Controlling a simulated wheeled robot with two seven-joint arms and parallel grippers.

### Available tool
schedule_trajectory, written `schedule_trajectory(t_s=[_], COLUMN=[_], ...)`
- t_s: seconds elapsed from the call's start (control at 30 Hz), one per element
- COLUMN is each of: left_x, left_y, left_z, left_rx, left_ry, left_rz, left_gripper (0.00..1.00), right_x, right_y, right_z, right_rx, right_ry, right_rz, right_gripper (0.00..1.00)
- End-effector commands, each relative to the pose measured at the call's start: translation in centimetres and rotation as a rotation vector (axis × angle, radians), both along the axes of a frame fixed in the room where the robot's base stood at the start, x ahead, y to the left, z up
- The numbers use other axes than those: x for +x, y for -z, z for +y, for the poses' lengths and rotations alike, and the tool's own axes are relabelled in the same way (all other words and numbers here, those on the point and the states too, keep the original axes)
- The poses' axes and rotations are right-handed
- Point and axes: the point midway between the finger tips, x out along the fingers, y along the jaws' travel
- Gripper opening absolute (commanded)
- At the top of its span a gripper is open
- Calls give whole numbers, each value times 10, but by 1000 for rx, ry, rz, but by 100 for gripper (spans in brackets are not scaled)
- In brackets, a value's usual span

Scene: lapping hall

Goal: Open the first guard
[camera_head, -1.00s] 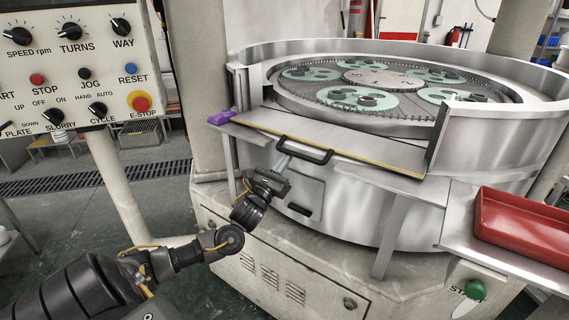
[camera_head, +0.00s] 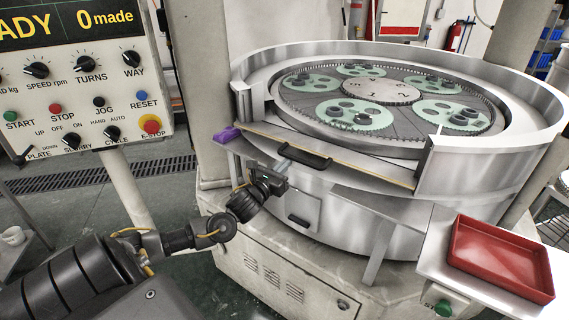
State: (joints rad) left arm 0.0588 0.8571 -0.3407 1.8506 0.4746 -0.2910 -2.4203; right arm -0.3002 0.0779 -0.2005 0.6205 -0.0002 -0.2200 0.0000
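The first guard (camera_head: 350,162) is a steel panel with a yellow edge at the front opening of the round lapping machine. Its black bar handle (camera_head: 304,156) sticks out at the front, left of the panel's middle. My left gripper (camera_head: 286,169) is just below and left of the handle, close to it. Its fingers are small and partly merge with the steel behind, so I cannot tell whether they touch the handle or how far apart they are. My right gripper is out of view.
The control panel (camera_head: 80,80) on a post stands at the left. A red tray (camera_head: 497,262) lies on a shelf at the right, above a green start button (camera_head: 443,307). A purple object (camera_head: 227,134) sits at the guard's left end. Gear-like carriers lie on the plate.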

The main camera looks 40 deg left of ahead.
Motion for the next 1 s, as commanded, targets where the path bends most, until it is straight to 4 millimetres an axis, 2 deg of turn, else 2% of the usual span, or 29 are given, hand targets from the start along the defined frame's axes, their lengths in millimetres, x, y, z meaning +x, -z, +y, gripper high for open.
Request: schedule_trajectory(t_s=[0.27, 0.37, 0.47, 0.6, 0.8, 1.0], left_x=[0, 0, 0, 0, -48, -81], left_y=[0, 6, 21, 54, 54, 56], left_z=[0, 0, -1, -3, -9, -12], left_rx=[-1, -1, -1, -2, 0, 0], left_ry=[0, 1, 2, 4, 9, 9], left_rz=[-4, -3, -1, 1, 4, 3], left_gripper=[0, 0, 0, 0, 0, 0], right_x=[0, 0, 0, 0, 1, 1], right_y=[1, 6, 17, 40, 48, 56], right_z=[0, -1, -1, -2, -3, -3], right_rx=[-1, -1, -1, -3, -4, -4], right_ry=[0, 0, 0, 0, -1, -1], right_rz=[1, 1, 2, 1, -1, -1], right_gripper=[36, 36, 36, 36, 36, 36])
